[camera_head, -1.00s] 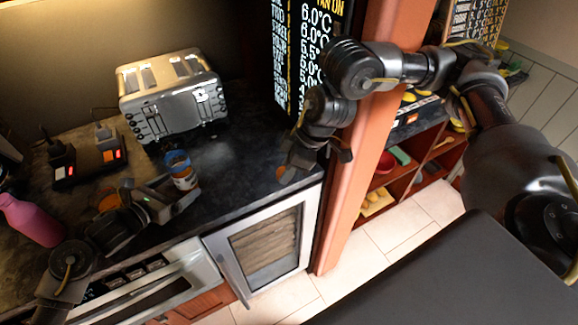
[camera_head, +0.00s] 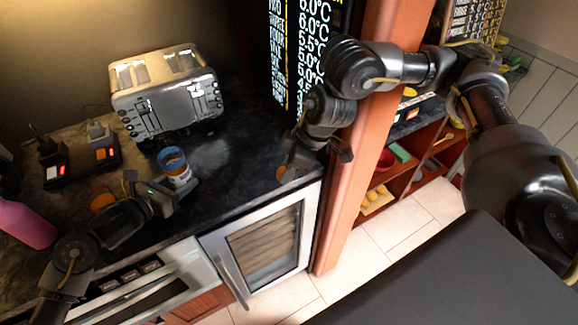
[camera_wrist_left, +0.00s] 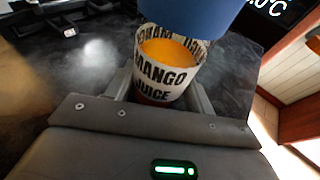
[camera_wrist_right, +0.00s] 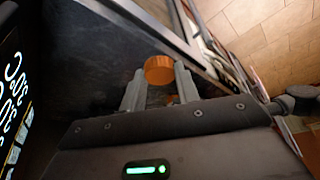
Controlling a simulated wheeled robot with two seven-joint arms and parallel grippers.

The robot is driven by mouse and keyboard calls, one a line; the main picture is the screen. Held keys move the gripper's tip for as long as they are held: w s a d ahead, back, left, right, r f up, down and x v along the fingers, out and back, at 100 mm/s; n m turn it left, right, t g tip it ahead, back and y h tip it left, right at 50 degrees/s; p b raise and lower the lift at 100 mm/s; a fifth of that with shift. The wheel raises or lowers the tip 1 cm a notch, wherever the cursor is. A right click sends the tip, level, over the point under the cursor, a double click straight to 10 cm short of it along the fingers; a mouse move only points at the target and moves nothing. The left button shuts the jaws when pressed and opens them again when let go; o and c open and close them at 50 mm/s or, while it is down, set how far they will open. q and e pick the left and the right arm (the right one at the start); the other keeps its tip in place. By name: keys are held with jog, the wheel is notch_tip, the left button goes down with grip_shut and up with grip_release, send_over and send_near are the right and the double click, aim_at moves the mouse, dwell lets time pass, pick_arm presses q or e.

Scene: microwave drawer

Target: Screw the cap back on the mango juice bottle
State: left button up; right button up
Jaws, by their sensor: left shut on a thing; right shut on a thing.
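The mango juice bottle (camera_head: 175,165), with a blue upper part and a white lettered label, stands near the counter's front. Its top looks uncapped in the head view. In the left wrist view the bottle (camera_wrist_left: 163,73) sits between the fingers and orange shows through the label band. My left gripper (camera_head: 176,188) is shut on the bottle's lower part. My right gripper (camera_head: 292,167) is shut on an orange cap (camera_wrist_right: 158,70), held over the counter's right end, apart from the bottle. Whether the bottle's base touches the counter is hidden.
A silver toaster (camera_head: 168,95) stands behind the bottle. Devices with lit red switches (camera_head: 62,170) and a pink bottle (camera_head: 25,222) are at left. An orange round thing (camera_head: 102,201) lies beside my left arm. Dark counter (camera_head: 225,170) is clear between the grippers.

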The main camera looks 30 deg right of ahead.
jog(key=r, duration=0.2)
jog(key=a+r+m, duration=0.1)
jog(key=r, duration=0.2)
jog(key=w+r+m, duration=0.1)
jog(key=r, duration=0.2)
jog(key=shift+w+a+t+h, duration=0.1)
jog(key=shift+a+t+h, duration=0.1)
jog(key=shift+t+h, duration=0.15)
jog(key=w+a+r+m, duration=0.1)
jog(key=w+a+r, duration=0.1)
jog(key=w+r, duration=0.85)
jog(key=w+a+r+m, duration=0.2)
jog(key=w+r, duration=0.6)
jog(key=r, duration=0.6)
jog(key=n+g, duration=0.5)
jog(key=n, duration=1.2)
send_over(157, 134)
jog(key=d, duration=0.1)
jog(key=shift+y, duration=0.45)
jog(key=f, duration=1.7)
jog(key=shift+w+d+f, duration=0.1)
jog(key=shift+w, duration=0.2)
jog(key=shift+d, duration=0.1)
jog(key=shift+f, duration=1.8)
